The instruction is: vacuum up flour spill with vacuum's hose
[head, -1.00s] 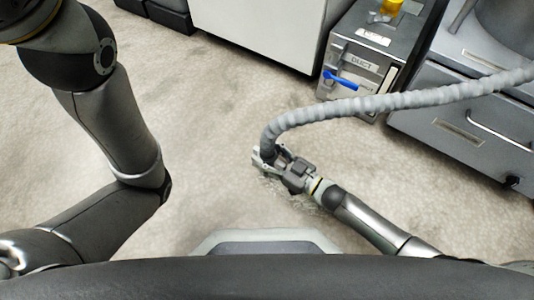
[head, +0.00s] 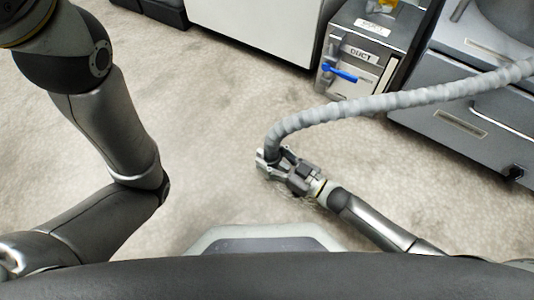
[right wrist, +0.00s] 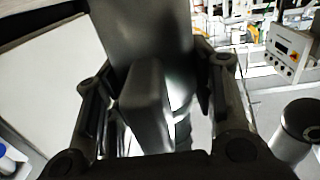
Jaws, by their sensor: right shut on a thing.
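A grey ribbed vacuum hose (head: 400,100) arcs in from the right edge in the head view and bends down to my right gripper (head: 272,162). The gripper is shut on the hose's end, low over the floor. In the right wrist view, a dark grey hose end (right wrist: 148,100) sits between the two fingers. A faint whitish flour patch (head: 310,204) shows on the floor beside and under my right gripper. The gripper and forearm hide part of it, and its edges are hard to tell. My left arm crosses the left side, with its gripper out of view.
A grey box labelled DUCT (head: 358,52) with a blue handle stands at the back right. A grey drawer cabinet (head: 462,125) is at the right, and a white cabinet (head: 262,22) is at the back. The floor between my arms is clear.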

